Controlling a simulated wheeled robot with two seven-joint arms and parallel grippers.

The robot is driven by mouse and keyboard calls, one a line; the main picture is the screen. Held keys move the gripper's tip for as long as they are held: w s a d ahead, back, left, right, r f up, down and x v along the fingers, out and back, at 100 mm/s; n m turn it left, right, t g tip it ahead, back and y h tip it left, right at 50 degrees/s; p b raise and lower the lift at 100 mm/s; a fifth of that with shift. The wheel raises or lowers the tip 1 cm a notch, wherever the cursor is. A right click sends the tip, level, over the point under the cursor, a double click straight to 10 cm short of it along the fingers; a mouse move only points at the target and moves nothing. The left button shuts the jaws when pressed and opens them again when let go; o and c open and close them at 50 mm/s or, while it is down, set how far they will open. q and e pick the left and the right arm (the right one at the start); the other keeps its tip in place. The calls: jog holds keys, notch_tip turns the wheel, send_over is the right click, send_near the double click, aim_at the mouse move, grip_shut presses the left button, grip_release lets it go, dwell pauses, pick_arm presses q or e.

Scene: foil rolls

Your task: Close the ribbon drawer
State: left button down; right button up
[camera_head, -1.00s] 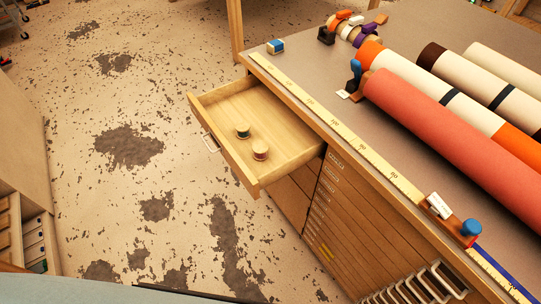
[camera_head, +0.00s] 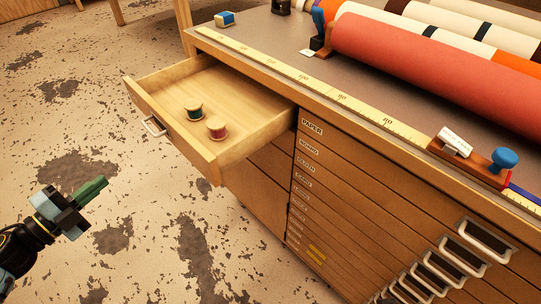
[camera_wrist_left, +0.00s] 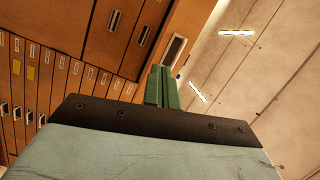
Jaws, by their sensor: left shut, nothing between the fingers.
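The ribbon drawer (camera_head: 225,95) is pulled out from the top left of the wooden cabinet (camera_head: 345,190) in the head view. Its front carries a pale handle (camera_head: 154,126). Two ribbon spools, one green (camera_head: 194,112) and one red (camera_head: 217,127), stand inside it. My left gripper (camera_head: 98,188) is shut and empty, in front of the drawer and to its lower left, apart from it. In the left wrist view its green fingers (camera_wrist_left: 162,88) are together, with cabinet fronts (camera_wrist_left: 95,60) beyond. My right gripper is not in view.
Rolls, including a red one (camera_head: 430,75), lie on the cabinet top. A yellow ruler strip (camera_head: 300,82) runs along its edge, with a blue-knobbed tool (camera_head: 485,165) at the right. Labelled drawers with handles (camera_head: 465,262) fill the cabinet front. The stained floor (camera_head: 140,235) before it is open.

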pick_arm(q)
jog(key=s+d+r+m+g+h+b, duration=0.1)
jog(key=d+r+m+g+h+b, duration=0.1)
jog(key=d+r+m+h, duration=0.25)
jog(key=m+b, duration=0.1)
jog(key=b, duration=0.1)
send_near(176, 140)
jog(key=shift+y, duration=0.35)
jog(key=x, duration=0.5)
jog(key=shift+w+d+r, duration=0.1)
jog(key=shift+r, duration=0.05)
jog(key=shift+b+x, duration=0.3)
jog(key=shift+x, duration=0.45)
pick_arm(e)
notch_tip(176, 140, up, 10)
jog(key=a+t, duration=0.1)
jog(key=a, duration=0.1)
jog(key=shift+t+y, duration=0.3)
pick_arm(q)
jog(key=shift+w, duration=0.1)
